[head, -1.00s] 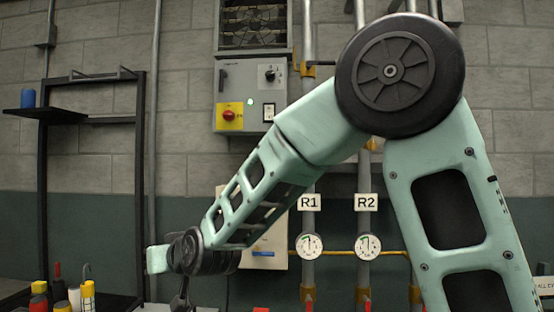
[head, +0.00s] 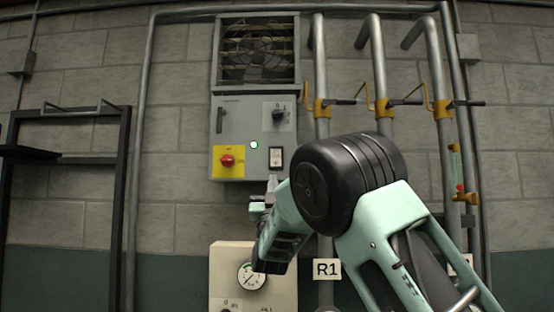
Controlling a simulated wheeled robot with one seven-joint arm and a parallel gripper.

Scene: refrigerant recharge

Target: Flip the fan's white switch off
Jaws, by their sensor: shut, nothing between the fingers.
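The fan (head: 258,52) sits behind a grille high on the wall, above a grey control box (head: 232,130). The white switch (head: 276,157) is at the lower right of the box, a small white rocker in a dark frame. My gripper (head: 272,181) points up just below the switch, with its fingers together and nothing held. It overlaps the lower edge of the box in the head view. I cannot tell whether the fingertips touch the switch.
The box also bears a red knob on a yellow plate (head: 228,161), a black rotary knob (head: 279,114) and a lit green lamp (head: 254,145). Pipes with yellow valves (head: 322,108) stand to the right. A gauge box (head: 225,262) is below, a black rack (head: 120,170) at left.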

